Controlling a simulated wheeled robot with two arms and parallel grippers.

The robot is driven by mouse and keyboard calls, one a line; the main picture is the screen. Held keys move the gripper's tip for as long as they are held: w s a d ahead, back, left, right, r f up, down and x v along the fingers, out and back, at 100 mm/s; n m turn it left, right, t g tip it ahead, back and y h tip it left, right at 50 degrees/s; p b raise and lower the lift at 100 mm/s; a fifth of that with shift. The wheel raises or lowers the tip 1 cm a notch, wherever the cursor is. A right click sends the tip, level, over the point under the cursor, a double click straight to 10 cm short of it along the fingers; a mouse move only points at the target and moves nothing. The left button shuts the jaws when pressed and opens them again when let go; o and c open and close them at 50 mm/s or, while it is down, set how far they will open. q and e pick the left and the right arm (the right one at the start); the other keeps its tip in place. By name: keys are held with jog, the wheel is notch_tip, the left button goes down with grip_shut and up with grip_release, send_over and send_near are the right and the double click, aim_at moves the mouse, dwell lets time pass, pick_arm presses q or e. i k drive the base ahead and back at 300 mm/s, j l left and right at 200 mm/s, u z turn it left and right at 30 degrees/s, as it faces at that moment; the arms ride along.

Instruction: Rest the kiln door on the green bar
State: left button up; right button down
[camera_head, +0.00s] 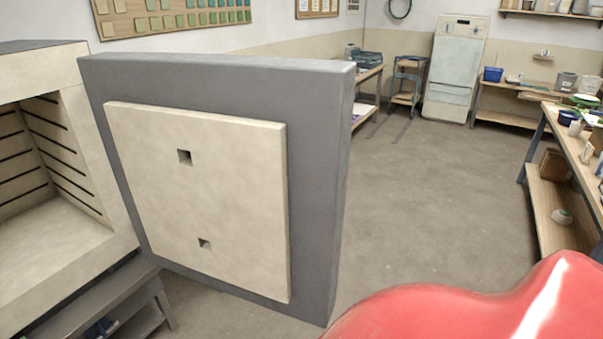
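The kiln door (315,175) stands open, swung out from the right side of the kiln (85,160). It is a thick grey slab with a cream inner panel (225,215) that has two small square holes. The panel faces me. The door stands upright, apart from the kiln's front opening. I see no green bar in this view; the floor behind the door is hidden. Neither my left nor my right gripper is in view.
The kiln sits on a grey metal stand (157,290). The floor (430,210) right of the door is clear. A wooden workbench (568,130) with pots and bowls runs along the right. A pale cabinet (455,70) and a side table (365,85) stand at the back.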

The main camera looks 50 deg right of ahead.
aim_at(230, 171)
jog(key=k+l+z, duration=0.1)
jog(key=l+z, duration=0.25)
jog(key=k+l+z, duration=0.1)
jog(key=l+z, duration=0.25)
jog(key=l+u, duration=0.45)
jog(key=l, duration=0.45)
jog(key=l+u, duration=0.5)
jog(key=l, duration=0.4)
jog(key=l+u, duration=0.3)
jog(key=l, duration=0.6)
jog(key=l+u, duration=0.35)
jog(key=l, duration=0.55)
jog(key=k+l+u, duration=0.1)
jog(key=l+u, duration=0.2)
jog(key=l, duration=0.6)
